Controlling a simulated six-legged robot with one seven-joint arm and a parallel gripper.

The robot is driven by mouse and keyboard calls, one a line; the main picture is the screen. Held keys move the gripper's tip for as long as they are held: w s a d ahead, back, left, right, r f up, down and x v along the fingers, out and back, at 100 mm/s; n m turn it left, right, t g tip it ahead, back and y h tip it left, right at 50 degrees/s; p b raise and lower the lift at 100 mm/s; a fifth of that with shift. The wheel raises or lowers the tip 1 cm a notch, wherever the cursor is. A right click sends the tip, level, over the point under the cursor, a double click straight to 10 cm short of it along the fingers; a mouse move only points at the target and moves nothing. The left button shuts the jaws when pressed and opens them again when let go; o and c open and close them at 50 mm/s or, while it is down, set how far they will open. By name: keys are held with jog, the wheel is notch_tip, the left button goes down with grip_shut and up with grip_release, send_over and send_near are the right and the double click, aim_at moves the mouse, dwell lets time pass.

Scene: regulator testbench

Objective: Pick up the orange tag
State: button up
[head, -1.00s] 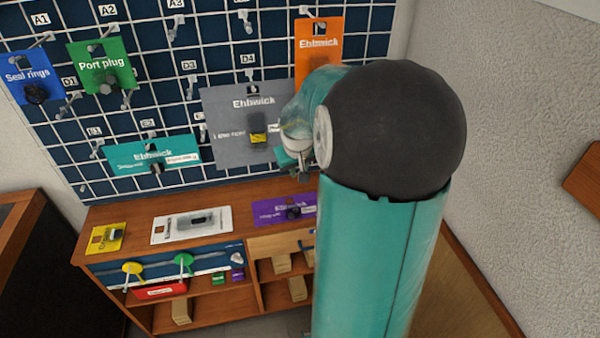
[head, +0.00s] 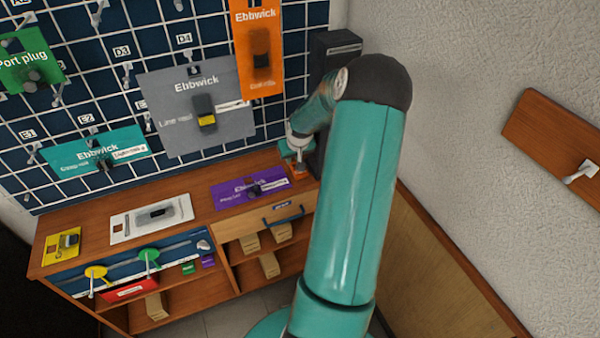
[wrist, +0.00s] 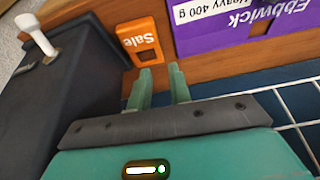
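The orange tag (wrist: 141,41) reads "Sale" and has a square hole. In the wrist view it lies on the wooden bench top, between a dark box and a purple card. In the head view only a bit of orange (head: 300,176) shows, just below my gripper (head: 296,160). In the wrist view my gripper (wrist: 161,73) has its two green fingers apart with nothing between them. The fingertips are just short of the tag's lower edge in the picture. I cannot tell the height left between them.
The purple card (head: 250,188) lies left of the tag. A dark box (head: 330,52) stands beside it at the right; it also fills the wrist view's left (wrist: 70,85). A large orange card (head: 260,70) and a grey card (head: 190,130) hang on the grid above.

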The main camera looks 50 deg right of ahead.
aim_at(292, 167)
jog(key=x, duration=0.5)
jog(key=shift+f, duration=0.3)
jog(key=shift+s, duration=0.1)
grip_shut()
jog(key=shift+r, duration=0.1)
jog(key=shift+r, duration=0.5)
notch_tip(292, 167, up, 2)
jog(key=shift+r, duration=0.15)
jog(key=s+a+r, duration=0.6)
jog(key=a+r, duration=0.3)
jog(key=a, duration=0.3)
jog(key=shift+a+r, duration=0.25)
jog(key=shift+r, duration=0.05)
